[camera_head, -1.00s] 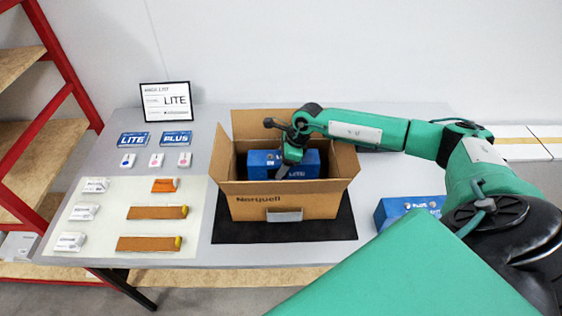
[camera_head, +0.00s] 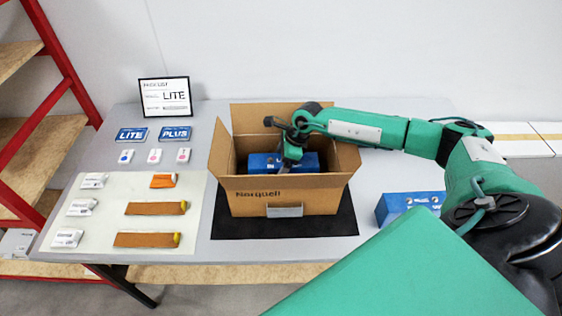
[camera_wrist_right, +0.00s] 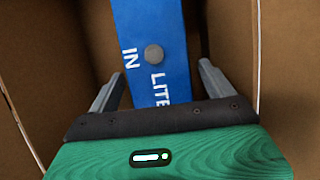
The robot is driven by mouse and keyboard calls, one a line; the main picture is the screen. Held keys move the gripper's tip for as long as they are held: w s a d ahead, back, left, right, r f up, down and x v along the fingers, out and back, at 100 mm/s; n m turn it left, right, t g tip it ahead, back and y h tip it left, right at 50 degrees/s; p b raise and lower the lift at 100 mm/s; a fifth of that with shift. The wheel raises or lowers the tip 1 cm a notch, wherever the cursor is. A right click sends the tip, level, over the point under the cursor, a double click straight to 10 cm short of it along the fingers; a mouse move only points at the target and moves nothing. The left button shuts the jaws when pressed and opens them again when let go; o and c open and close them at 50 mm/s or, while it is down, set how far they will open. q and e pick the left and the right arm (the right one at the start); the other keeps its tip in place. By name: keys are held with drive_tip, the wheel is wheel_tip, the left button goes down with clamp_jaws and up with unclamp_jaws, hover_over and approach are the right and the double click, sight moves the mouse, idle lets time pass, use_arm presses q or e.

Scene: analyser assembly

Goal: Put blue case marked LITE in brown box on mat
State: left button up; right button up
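The blue case marked LITE (camera_head: 262,162) is down inside the open brown box (camera_head: 290,203), with its upper part showing above the front wall in the head view. In the right wrist view the blue case (camera_wrist_right: 152,50) lies between the fingers, with brown walls on both sides. My right gripper (camera_head: 290,158) reaches down into the box. Its fingers (camera_wrist_right: 160,85) are spread, one on each side of the case, with a visible gap on the right side. The case's bottom is hidden by the box. The box stands on the black mat (camera_head: 335,224). My left gripper is out of view.
Another blue case (camera_head: 400,205) stands right of the mat, partly behind my right arm. A pale mat (camera_head: 110,215) holds white packets and brown and orange items. Box flaps are open.

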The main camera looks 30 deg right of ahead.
drive_tip(key=shift+s+f, duration=0.1)
drive_tip(key=shift+f, duration=0.05)
wheel_tip(320, 180, up, 12)
drive_tip(key=p, duration=0.5)
drive_tip(key=shift+p, duration=0.4)
idle(0.6)
idle(0.7)
